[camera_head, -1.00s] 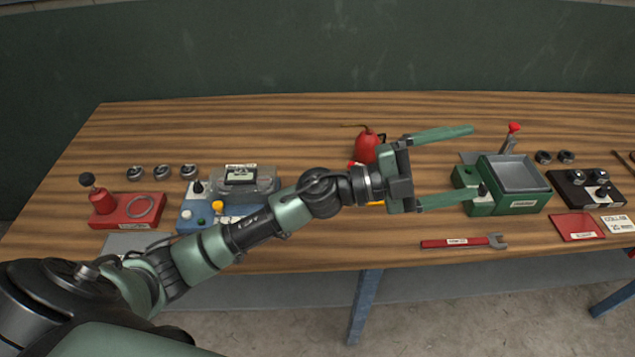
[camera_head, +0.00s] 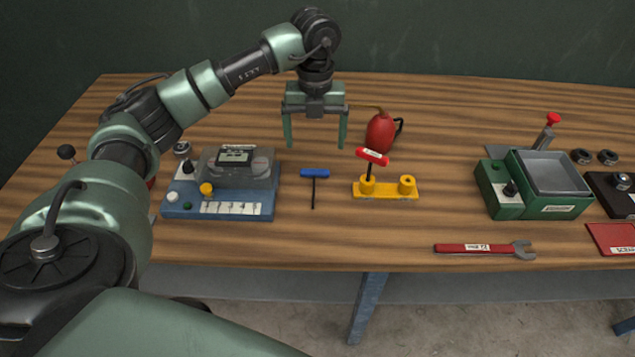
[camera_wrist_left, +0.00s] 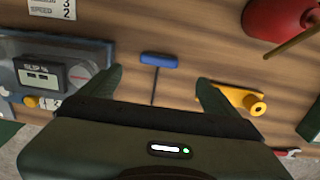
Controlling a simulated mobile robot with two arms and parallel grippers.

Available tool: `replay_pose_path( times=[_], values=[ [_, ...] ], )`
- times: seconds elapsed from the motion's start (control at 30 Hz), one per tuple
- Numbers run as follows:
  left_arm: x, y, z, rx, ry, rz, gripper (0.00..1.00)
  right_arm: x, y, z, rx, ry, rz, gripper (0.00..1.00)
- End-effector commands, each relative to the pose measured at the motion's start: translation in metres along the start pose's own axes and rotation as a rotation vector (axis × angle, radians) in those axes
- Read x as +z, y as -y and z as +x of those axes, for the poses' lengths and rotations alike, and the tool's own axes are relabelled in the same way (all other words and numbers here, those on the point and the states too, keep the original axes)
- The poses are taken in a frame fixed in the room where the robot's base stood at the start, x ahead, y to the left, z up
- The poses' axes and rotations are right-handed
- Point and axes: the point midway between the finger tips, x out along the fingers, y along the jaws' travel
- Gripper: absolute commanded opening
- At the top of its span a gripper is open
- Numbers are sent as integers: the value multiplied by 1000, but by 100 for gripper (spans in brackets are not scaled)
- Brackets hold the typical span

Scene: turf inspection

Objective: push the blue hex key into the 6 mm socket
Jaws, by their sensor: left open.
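The blue hex key (camera_head: 315,174) lies on the table between the blue device and the yellow socket block, its blue handle away from me and its dark shaft toward the table's front. It also shows in the left wrist view (camera_wrist_left: 159,60), between the fingers. The yellow block (camera_head: 390,191) has two raised round sockets; a red-handled key (camera_head: 373,157) stands in the left one, and the right one (camera_head: 407,184) looks empty. I cannot read socket sizes. My left gripper (camera_head: 315,144) is open and empty, pointing down above and behind the blue key. My right gripper is not in view.
The blue device (camera_head: 225,207) with a clear cover stands left of the key. A red oil can (camera_head: 381,132) stands behind the yellow block. A green box (camera_head: 540,185) and a red wrench (camera_head: 485,249) lie to the right. The table between block and green box is clear.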

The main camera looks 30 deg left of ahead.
Motion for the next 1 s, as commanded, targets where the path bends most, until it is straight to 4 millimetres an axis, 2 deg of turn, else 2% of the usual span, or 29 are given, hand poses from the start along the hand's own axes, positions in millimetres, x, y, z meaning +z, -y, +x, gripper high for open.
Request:
replay_pose_path(
  times=[0.03,0.13,0.47,0.7,0.83,1.0],
  values=[
    [0,0,12,-1,0,1,91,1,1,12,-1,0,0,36],
    [0,1,16,-2,-1,2,91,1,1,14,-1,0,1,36],
    [-4,-1,47,-2,-4,4,91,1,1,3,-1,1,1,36],
    [-9,-2,82,-3,-4,4,91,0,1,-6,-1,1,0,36],
    [-9,-2,90,-4,-2,4,91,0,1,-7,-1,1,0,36],
    [-8,-2,91,-4,-1,4,91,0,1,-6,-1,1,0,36]
  ],
)
